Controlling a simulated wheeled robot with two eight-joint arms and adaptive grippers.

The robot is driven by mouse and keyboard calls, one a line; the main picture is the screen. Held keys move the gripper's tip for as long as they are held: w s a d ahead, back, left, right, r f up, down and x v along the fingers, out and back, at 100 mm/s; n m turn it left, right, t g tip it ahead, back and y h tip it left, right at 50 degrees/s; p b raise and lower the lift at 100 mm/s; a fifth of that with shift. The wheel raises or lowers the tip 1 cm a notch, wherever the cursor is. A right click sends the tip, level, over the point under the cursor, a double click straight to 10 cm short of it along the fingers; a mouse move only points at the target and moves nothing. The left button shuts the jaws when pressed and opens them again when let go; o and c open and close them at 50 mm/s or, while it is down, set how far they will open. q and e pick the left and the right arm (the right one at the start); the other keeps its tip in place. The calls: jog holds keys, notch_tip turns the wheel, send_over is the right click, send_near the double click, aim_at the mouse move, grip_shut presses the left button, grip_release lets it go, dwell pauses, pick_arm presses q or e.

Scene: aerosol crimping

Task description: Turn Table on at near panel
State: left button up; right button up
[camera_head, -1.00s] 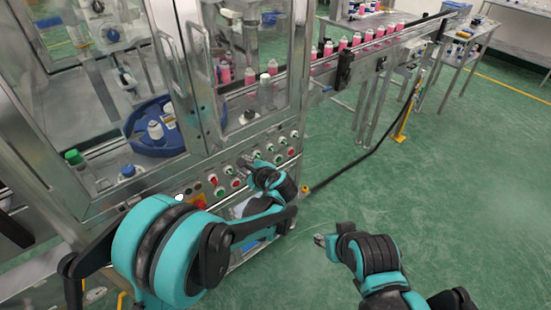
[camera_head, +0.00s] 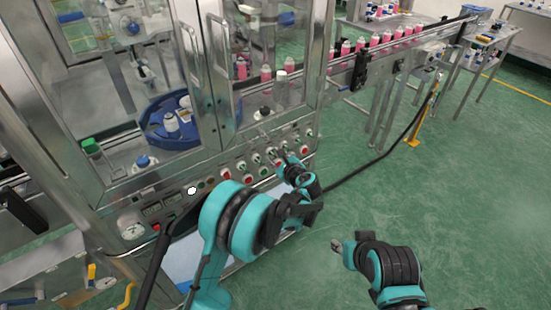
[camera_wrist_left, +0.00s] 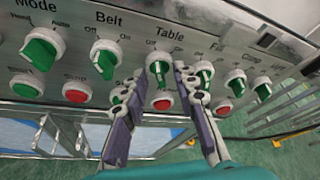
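The near panel (camera_head: 205,186) is a metal face with green selector knobs and red buttons. In the left wrist view the Table switch (camera_wrist_left: 158,69), a green knob in a white ring, sits under the label "Table". Its handle stands roughly upright; I cannot tell whether it is on or off. My left gripper (camera_wrist_left: 158,78) is open, with its fingertips on either side of the Table switch; contact is not clear. In the head view the left gripper (camera_head: 286,163) is at the panel's knobs. My right gripper (camera_head: 338,246) hangs over the floor, its fingers too small to read.
The Belt switch (camera_wrist_left: 104,58) and Fill switch (camera_wrist_left: 203,74) flank the Table switch, with a red button (camera_wrist_left: 162,102) below. Above the panel, a blue turntable (camera_head: 157,137) sits inside the glazed cabinet. A conveyor (camera_head: 400,43) carries several pink bottles.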

pick_arm(q)
grip_shut()
dwell(0.4)
jog(key=m+g+y, duration=0.1)
jog(key=m, duration=0.1)
jog(key=m+g+y, duration=0.1)
jog(key=m+y, duration=0.1)
jog(key=m, duration=0.1)
jog(key=m+g+y, duration=0.1)
jog(key=m, duration=0.2)
jog(key=shift+w+d, duration=0.25)
jog(key=shift+d, duration=0.15)
jog(key=shift+y, duration=0.4)
dwell(0.3)
grip_release()
